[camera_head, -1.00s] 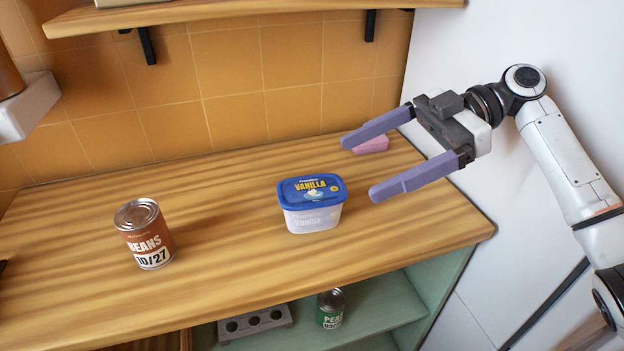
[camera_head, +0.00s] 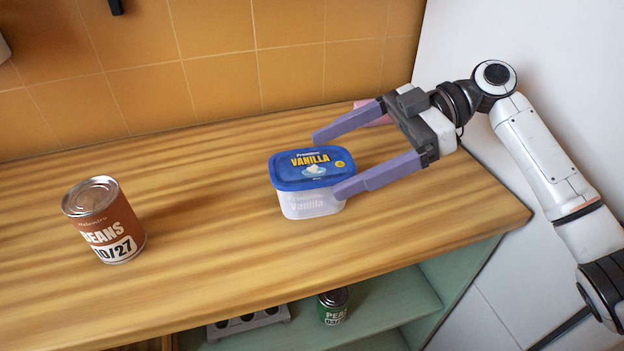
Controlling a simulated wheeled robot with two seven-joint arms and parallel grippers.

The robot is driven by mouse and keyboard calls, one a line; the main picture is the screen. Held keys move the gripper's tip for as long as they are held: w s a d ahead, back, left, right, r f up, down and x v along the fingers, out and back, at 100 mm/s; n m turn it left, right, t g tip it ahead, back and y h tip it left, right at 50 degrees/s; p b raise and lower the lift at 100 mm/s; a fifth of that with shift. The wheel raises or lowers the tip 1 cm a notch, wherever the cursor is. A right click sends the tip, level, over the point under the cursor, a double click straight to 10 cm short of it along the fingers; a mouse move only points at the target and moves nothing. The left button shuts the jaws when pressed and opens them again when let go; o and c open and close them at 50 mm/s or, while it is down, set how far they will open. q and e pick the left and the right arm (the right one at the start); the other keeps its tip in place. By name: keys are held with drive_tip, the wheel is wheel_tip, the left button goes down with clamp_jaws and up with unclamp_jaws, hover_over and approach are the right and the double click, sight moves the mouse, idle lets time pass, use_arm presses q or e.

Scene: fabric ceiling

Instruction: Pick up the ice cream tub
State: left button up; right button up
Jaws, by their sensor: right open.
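The ice cream tub (camera_head: 308,204) has a blue lid marked Vanilla and a pale body. It stands upright on the wooden counter, near the middle of the view. My right gripper (camera_head: 325,164) reaches in from the right with its two purple fingers open. One finger is behind the tub's far right side, and the other overlaps the tub's front right edge. I cannot tell whether either finger touches it. The gripper is empty. My left gripper is not in view.
A beans can (camera_head: 105,222) stands on the counter (camera_head: 210,240) to the left. A pink object (camera_head: 371,112) lies behind the right gripper, partly hidden. A peas can (camera_head: 334,306) and a grey block with holes (camera_head: 248,323) sit on the green shelf below. The counter between beans can and tub is clear.

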sight(324, 162)
drive_tip(key=x, duration=0.5)
drive_tip(key=shift+w+f+p, duration=0.15)
drive_tip(key=shift+w+p, duration=0.05)
drive_tip(key=shift+p, duration=0.15)
drive_tip(key=c, duration=1.2)
drive_tip(key=shift+c, duration=0.7)
